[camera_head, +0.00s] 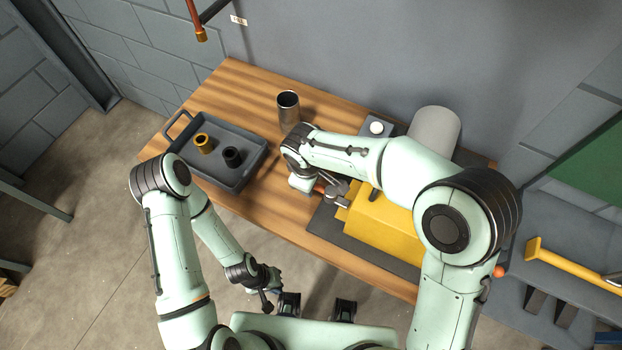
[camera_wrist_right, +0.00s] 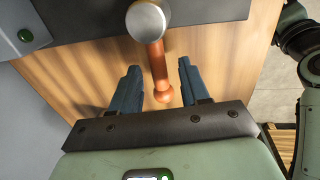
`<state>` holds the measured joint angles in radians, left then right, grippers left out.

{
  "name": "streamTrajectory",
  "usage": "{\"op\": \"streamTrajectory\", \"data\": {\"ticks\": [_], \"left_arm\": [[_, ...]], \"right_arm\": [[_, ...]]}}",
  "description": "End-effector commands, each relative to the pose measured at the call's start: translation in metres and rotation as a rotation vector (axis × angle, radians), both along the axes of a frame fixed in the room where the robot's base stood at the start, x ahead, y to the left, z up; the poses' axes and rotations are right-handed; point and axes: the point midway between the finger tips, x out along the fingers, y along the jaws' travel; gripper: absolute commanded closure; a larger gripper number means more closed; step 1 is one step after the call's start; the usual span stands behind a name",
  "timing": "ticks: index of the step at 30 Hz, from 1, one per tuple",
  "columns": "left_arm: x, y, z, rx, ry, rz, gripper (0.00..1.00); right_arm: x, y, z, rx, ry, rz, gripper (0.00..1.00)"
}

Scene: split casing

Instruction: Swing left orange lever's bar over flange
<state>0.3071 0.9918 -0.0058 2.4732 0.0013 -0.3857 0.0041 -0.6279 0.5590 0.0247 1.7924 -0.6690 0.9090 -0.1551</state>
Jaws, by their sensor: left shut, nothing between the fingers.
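The left orange lever (camera_wrist_right: 158,70) fills the middle of the right wrist view, with a ball at its near end and a round metal piece (camera_wrist_right: 146,20) at its far end. My right gripper (camera_wrist_right: 157,75) is open, its dark fingers on either side of the lever with gaps showing. In the head view a bit of the lever (camera_head: 319,188) shows at the left end of the yellow casing (camera_head: 378,232), beside metal parts (camera_head: 337,190). My right arm hides much of the casing; I cannot make out the flange or bar clearly. My left gripper (camera_head: 269,292) is shut and empty, off the table's front edge.
A grey tray (camera_head: 235,181) holds a brass part (camera_head: 203,143) and a black part (camera_head: 232,157). A metal cup (camera_head: 288,107) stands behind my right wrist. A grey cylinder (camera_head: 435,129) is at the back. An orange knob (camera_head: 499,271) shows at the right.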

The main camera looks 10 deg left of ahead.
Motion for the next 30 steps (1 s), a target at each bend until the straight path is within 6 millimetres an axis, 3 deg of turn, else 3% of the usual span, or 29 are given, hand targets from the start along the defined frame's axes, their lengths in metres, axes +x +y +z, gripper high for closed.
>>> {"op": "streamTrajectory", "data": {"ticks": [4,8,21,30], "left_arm": [[0.0,0.0,0.0,0.0,0.0,0.0,1.0],[0.001,0.0,0.002,0.0,-0.001,0.0,1.0],[0.007,0.0,0.012,-0.001,-0.008,0.0,1.0],[0.009,0.0,0.015,0.0,-0.01,0.0,1.0]], "right_arm": [[0.0,0.0,0.004,0.001,-0.001,-0.001,0.54],[-0.002,0.002,0.02,0.003,-0.004,0.0,0.54],[-0.016,0.006,0.112,0.004,-0.004,0.0,0.54],[-0.019,0.007,0.133,0.001,-0.001,0.0,0.54]]}}
